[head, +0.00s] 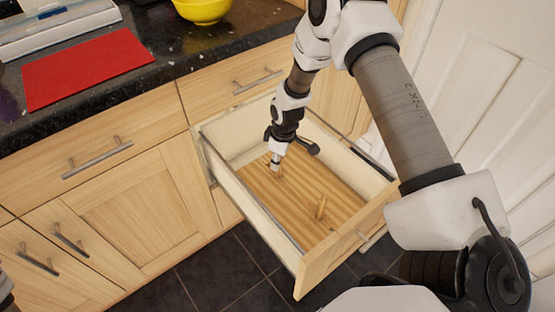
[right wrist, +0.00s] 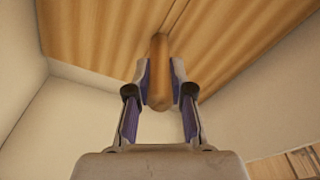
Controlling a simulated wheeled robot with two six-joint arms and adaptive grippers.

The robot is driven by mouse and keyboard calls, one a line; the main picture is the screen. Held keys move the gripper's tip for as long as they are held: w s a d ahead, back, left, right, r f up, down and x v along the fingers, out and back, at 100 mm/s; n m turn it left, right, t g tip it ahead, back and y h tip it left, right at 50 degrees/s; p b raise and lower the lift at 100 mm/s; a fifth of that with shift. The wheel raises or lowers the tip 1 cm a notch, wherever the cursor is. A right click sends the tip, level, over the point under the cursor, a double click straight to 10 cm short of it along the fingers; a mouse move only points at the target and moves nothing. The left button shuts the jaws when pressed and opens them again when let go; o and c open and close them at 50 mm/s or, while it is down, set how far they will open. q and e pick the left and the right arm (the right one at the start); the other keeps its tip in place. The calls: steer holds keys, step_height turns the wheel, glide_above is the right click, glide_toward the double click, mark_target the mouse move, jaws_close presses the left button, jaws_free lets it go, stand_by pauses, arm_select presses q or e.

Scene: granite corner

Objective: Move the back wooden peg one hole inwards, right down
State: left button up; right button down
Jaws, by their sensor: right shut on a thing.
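The open drawer (head: 250,208) has a striped wooden board (head: 292,190) on its floor. The back wooden peg (head: 280,172) stands on the board near the drawer's back, partly hidden by my gripper. A second wooden peg (head: 321,207) stands upright nearer the drawer front. My right gripper (head: 276,163) reaches down into the drawer and is shut on the back peg. In the right wrist view the peg (right wrist: 159,70) sits between the two fingers (right wrist: 160,85); its lower end against the board cannot be made out clearly. My left gripper is not in view.
The drawer's pale side walls (right wrist: 20,60) rise close around the right gripper. A dark countertop (head: 185,60) holds a red mat (head: 85,68) and a yellow bowl (head: 203,10). A white door (head: 490,90) stands at the right.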

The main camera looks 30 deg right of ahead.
steer(key=c, duration=1)
jaws_free()
steer(key=shift+o, duration=0.2)
step_height(320, 180, up, 12)
steer(key=s, duration=0.1)
steer(key=shift+s+d, duration=0.15)
steer(key=shift+d, duration=0.3)
